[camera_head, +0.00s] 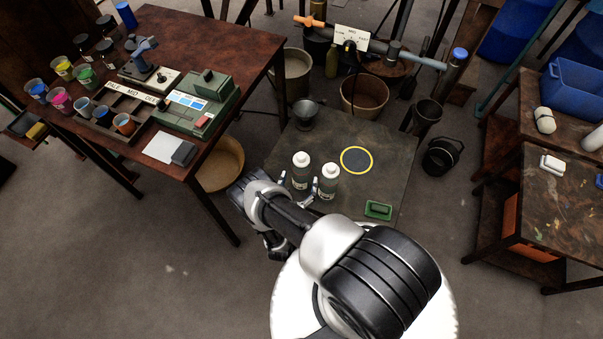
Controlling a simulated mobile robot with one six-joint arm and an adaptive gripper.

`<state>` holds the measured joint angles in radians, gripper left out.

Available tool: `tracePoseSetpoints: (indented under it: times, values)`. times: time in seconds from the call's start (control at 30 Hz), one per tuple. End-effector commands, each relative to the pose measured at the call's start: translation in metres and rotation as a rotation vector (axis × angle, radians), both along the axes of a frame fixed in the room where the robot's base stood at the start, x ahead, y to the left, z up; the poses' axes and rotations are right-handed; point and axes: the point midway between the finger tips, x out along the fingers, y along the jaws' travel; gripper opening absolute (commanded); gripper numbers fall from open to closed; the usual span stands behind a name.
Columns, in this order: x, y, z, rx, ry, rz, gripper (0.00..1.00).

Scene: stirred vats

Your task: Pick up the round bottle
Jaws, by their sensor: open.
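Two similar bottles with white tops and dark grey-green bodies stand upright side by side on a low dark platform. One is the left bottle (301,164); the other is the right bottle (330,174). Their cross-sections are too small to tell which one is round. My gripper (298,182) is open, with one fingertip left of the left bottle and the other between the two bottles. I cannot tell whether either finger touches a bottle. The lower part of the left bottle is partly hidden by my gripper.
The platform (392,165) also holds a yellow-ringed dark disc (356,160), a grey funnel (306,112) and a green block (378,210). A brown table (220,50) with paint cups stands left. A black bucket (442,157) is right; floor between is clear.

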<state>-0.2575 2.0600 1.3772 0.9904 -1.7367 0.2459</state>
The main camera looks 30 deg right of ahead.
Motion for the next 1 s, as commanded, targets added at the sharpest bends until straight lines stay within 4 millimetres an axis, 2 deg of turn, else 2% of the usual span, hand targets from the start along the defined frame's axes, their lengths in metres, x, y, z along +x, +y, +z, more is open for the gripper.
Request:
tracePoseSetpoints:
  times: [0.4,0.7,1.0]
  values:
    - [0.038,-0.031,0.0,0.001,-0.001,-0.002,0.82]
    - [0.042,-0.033,0.002,0.001,0.001,0.001,0.82]
    - [0.042,-0.033,0.002,0.0,0.0,0.001,0.62]
